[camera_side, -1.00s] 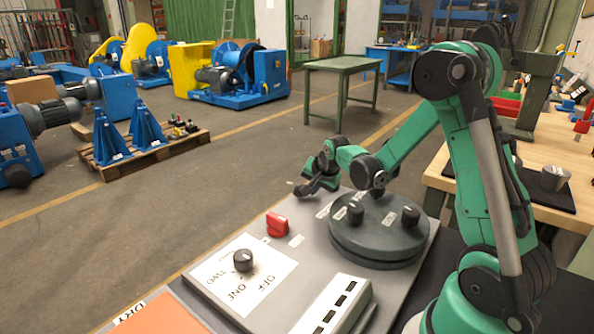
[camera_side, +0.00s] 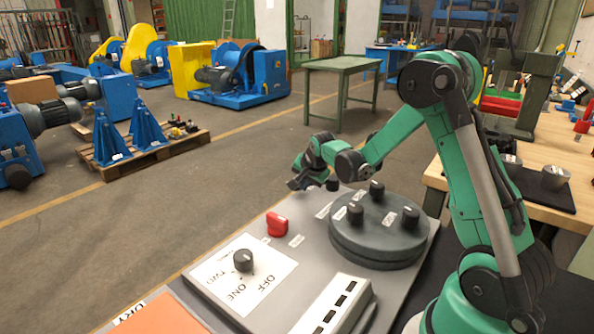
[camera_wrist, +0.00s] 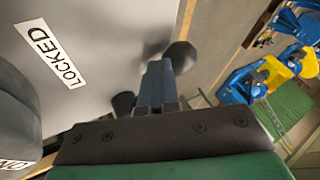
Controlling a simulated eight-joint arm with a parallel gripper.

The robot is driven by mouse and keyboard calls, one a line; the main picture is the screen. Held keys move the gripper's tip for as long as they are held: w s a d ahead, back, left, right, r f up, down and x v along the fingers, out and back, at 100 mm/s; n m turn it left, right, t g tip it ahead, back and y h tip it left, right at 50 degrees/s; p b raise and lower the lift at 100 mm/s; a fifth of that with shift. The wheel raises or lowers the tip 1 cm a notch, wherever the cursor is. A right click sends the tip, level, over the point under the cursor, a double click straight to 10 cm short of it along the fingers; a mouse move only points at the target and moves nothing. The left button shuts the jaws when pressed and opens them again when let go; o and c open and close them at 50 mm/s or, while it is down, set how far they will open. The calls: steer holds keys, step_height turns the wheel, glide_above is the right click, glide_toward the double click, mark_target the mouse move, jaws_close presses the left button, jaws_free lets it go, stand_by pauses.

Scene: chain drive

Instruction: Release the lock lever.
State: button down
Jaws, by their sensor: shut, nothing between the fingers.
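My gripper (camera_side: 298,183) is shut and empty, above the far end of the grey panel. Its closed fingers (camera_wrist: 158,85) show in the wrist view. A dark round knob (camera_wrist: 182,56) stands just beyond and right of the fingertips; it looks like the lock lever's end. A dark knob (camera_side: 332,184) also shows in the side view, just right of the fingers. A white label reading LOCKED (camera_wrist: 50,52) is on the panel left of the fingers. Another dark piece (camera_wrist: 123,103) shows left of the fingers. The lever's shaft and any contact are unclear.
A round grey drum (camera_side: 375,240) with several black knobs stands on the panel (camera_side: 312,262), right of my gripper. A red handle (camera_side: 277,225), a black selector knob (camera_side: 243,260) and a white block (camera_side: 335,305) are nearer the camera. Open floor lies beyond the panel's left edge.

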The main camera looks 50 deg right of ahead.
steer(key=shift+w, duration=0.15)
steer(key=v, duration=1)
steer(key=shift+w+a, duration=0.2)
steer(key=shift+a, duration=0.25)
steer(key=s+a+n+y, duration=0.2)
steer(key=s+a+n, duration=0.2)
steer(key=a+n, duration=0.4)
steer(key=s+a+r+n+t+y, duration=0.1)
steer(key=s+a+n, duration=0.4)
steer(key=a+n, duration=0.3)
steer(key=shift+a+t+y, duration=0.2)
steer(key=shift+t+y, duration=0.1)
steer(key=shift+y, duration=0.1)
steer(key=shift+s+r, duration=0.1)
steer(key=shift+r, duration=0.05)
